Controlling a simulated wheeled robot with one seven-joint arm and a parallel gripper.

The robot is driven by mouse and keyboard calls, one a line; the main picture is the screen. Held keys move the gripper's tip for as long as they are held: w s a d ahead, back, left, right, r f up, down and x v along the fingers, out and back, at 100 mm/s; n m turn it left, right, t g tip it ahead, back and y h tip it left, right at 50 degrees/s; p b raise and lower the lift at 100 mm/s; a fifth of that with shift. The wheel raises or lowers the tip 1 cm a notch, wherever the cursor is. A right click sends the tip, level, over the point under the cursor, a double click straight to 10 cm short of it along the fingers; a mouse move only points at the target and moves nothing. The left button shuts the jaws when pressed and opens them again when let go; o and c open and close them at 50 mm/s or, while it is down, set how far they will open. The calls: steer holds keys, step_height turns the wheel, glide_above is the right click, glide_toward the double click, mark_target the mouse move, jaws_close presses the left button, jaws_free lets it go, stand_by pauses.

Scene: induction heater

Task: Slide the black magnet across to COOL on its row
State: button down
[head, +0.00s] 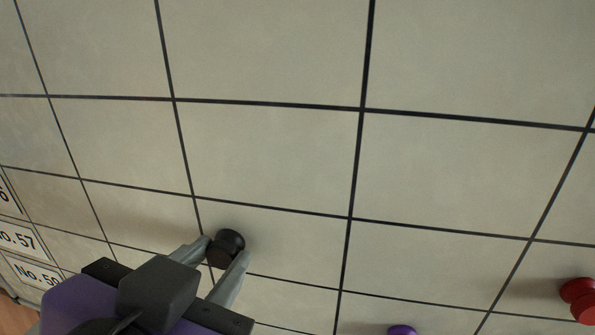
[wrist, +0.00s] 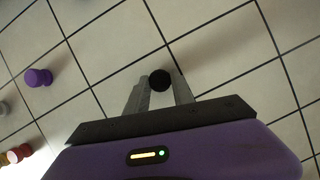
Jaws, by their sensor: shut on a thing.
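The black magnet (head: 228,246) is a short round knob on the gridded board (head: 265,160), near the lower left of the head view. My gripper (head: 226,258) has its two grey fingers on either side of the magnet and is shut on it. In the wrist view the black magnet (wrist: 160,80) sits between the fingertips of my gripper (wrist: 158,88). The magnet is close to a vertical grid line and a horizontal line. No COOL label is visible in either view.
A red magnet (head: 579,299) is at the lower right, and a purple magnet (head: 402,330) is at the bottom edge. Row labels such as No.57 (head: 17,238) run down the left edge. The board right of the black magnet is clear near it.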

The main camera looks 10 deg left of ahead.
mark_target(268, 250)
steer(key=shift+s+d+r+p, duration=0.15)
steer(key=shift+d+p, duration=0.3)
steer(key=shift+d, duration=1.75)
steer(key=c, duration=1)
jaws_free()
